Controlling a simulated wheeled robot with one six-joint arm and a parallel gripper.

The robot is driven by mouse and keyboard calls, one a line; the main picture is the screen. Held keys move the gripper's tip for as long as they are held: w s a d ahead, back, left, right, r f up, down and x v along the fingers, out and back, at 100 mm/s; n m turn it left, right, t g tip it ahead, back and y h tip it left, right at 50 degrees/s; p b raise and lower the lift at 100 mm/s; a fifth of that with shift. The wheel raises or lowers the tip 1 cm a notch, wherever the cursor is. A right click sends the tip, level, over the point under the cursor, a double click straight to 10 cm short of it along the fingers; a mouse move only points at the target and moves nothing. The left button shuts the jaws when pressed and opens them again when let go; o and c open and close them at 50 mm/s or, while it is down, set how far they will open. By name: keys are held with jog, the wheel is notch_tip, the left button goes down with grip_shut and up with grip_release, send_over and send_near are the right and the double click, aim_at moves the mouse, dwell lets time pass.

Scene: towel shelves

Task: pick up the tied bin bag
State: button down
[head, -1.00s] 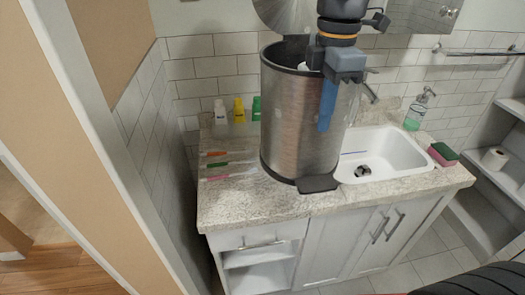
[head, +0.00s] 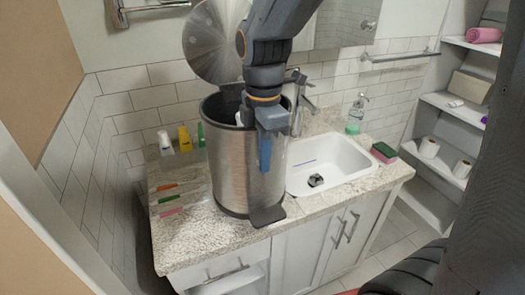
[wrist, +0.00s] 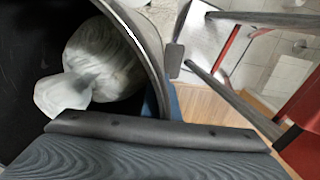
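The tied bin bag (wrist: 105,60), whitish and translucent with a knotted end, lies inside a round steel pedal bin (head: 235,165). The bag shows in the wrist view; only a small pale part shows past the rim in the head view. My gripper (head: 268,145) is at the right side of the bin's rim, with a blue finger hanging along the outer wall. In the wrist view a dark part of my gripper crosses below the bag, apart from its knot (wrist: 62,95). The finger gap is hidden, so I cannot tell whether the fingers pinch the rim.
The counter (head: 205,238) has a white sink (head: 345,163), several small bottles, coloured strips and a sponge (head: 383,152). The bin's round lid (head: 215,40) stands open. Shelves (head: 455,107) are at the right.

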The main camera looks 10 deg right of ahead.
jog(key=shift+w+f, duration=0.15)
jog(key=shift+f, duration=1.25)
jog(key=c, duration=2.5)
grip_release()
jog(key=shift+s+f, duration=0.2)
jog(key=o, duration=0.5)
jog(key=shift+c, duration=0.2)
